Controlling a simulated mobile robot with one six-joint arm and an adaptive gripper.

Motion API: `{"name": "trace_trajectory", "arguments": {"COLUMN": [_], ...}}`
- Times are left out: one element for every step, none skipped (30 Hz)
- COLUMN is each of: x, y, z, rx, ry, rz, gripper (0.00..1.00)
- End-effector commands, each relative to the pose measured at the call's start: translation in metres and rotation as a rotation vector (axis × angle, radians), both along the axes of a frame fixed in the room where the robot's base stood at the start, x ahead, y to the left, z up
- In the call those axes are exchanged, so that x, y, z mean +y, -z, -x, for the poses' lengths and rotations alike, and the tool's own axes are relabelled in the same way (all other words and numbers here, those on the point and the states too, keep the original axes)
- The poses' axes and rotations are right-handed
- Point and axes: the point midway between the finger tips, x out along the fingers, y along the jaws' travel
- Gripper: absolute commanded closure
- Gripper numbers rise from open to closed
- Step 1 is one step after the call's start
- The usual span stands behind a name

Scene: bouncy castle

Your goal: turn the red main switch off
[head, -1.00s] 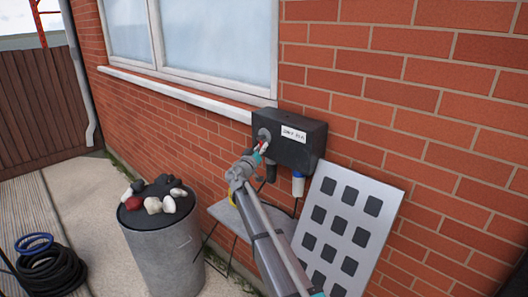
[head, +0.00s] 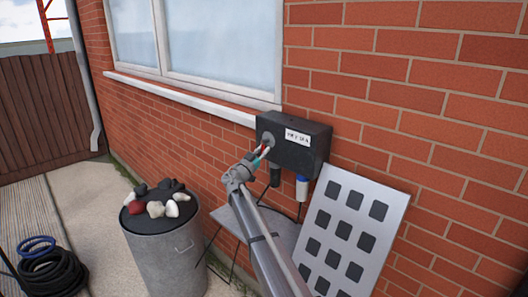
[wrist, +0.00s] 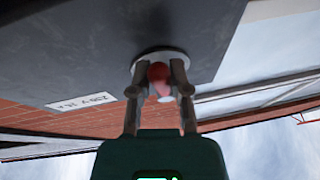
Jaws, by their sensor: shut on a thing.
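The red main switch (wrist: 158,74) is a small red knob on a pale round plate (wrist: 160,57) on the dark box. The box (head: 312,158) is mounted on the brick wall and carries a white label (head: 298,137). My gripper (wrist: 158,90) is shut on the switch, with one finger on each side of the red knob. In the head view my gripper (head: 264,153) reaches the left part of the box's front, and its fingers partly hide the switch. The exact angle of the knob is hard to tell.
A grey panel with dark squares (head: 325,222) leans on the wall at right. A small grey table (head: 230,218) stands below the box. A metal bin (head: 165,262) with stones on top is at left. Coiled black hose (head: 55,278) lies further left.

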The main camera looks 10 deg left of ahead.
Motion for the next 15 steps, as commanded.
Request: {"name": "trace_trajectory", "arguments": {"x": [0.0002, 0.0002, 0.0001, 0.0001, 0.0001, 0.0002, 0.0002, 0.0002, 0.0003, 0.0003, 0.0003, 0.0002, 0.0002, 0.0002, 0.0002], "y": [0.0004, 0.0004, 0.0005, 0.0005, 0.0005, 0.0006, 0.0006, 0.0006, 0.0005, 0.0005, 0.0005, 0.0005, 0.0005, 0.0005, 0.0005], "z": [0.0, 0.0, -0.0001, -0.0001, -0.0001, 0.0, 0.0, 0.0, 0.0, 0.0, 0.0, 0.0001, 0.0001, 0.0001, 0.0001], "rx": [0.0, 0.0, 0.0, 0.0, 0.0, 0.001, 0.001, 0.001, 0.001, 0.001, 0.001, 0.001, 0.001, 0.001, 0.001], "ry": [-0.001, -0.001, -0.001, -0.001, -0.001, -0.001, -0.001, -0.001, -0.001, -0.001, -0.001, -0.001, -0.001, -0.001, -0.001], "rz": [-0.003, -0.003, -0.003, -0.003, -0.003, -0.003, -0.003, -0.003, -0.003, -0.002, -0.002, -0.002, -0.002, -0.002, -0.002], "gripper": [1.0, 1.0, 1.0, 1.0, 0.73, 0.65, 0.6, 0.54, 0.47, 0.41, 0.41, 0.41, 0.41, 0.41, 0.41]}}
